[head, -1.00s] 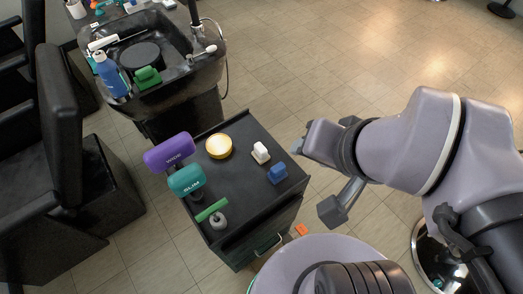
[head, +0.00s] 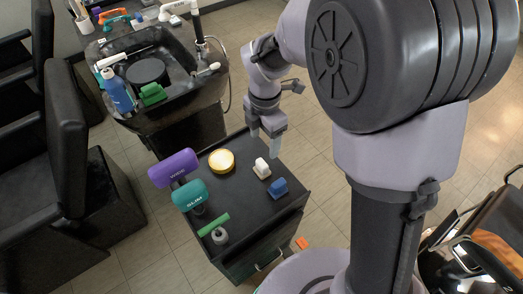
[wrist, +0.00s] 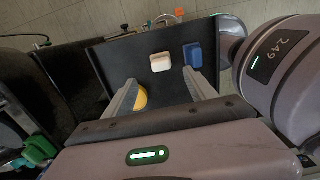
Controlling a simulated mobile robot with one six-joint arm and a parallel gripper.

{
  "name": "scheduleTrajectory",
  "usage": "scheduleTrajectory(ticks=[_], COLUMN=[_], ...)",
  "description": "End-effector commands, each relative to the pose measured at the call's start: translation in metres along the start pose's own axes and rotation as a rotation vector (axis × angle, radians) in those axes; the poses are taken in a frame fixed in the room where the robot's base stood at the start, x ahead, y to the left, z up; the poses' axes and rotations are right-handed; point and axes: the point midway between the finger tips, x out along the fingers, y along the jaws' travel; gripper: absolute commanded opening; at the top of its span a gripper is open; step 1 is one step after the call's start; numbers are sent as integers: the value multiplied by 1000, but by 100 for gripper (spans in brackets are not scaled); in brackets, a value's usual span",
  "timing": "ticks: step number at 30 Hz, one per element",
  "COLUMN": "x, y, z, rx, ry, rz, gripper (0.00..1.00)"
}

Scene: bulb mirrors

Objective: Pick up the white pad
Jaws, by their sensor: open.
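The white pad (head: 262,168) is a small white block on the black top of the cart (head: 250,215), near its right side. In the wrist view the white pad (wrist: 160,62) lies ahead of the fingertips, roughly between their lines. My gripper (head: 264,148) is open and empty, above the back part of the cart top, behind the pad in the head view. Its two fingers (wrist: 160,88) point toward the cart top in the wrist view. The pad is not touched by either finger, as far as I can see.
A blue block (head: 278,188) lies close beside the pad; it also shows in the wrist view (wrist: 192,54). A black basin (head: 178,62) stands behind.

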Motion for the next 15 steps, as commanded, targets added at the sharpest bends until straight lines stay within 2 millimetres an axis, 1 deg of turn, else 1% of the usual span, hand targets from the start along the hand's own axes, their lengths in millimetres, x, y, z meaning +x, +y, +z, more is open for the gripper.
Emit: scheduleTrajectory(ticks=[1, 3, 6, 11, 14, 15], x=[23, 41, 58, 70, 87, 97], y=[-1, -1, 0, -1, -1, -2], z=[0, 0, 0, -2, -5, -8], rx=[1, 2, 2, 4, 3, 3], ry=[1, 1, 1, 0, 1, 1], rz=[-4, -2, -1, 1, -1, -1], gripper=[65, 65, 65, 65, 65, 65])
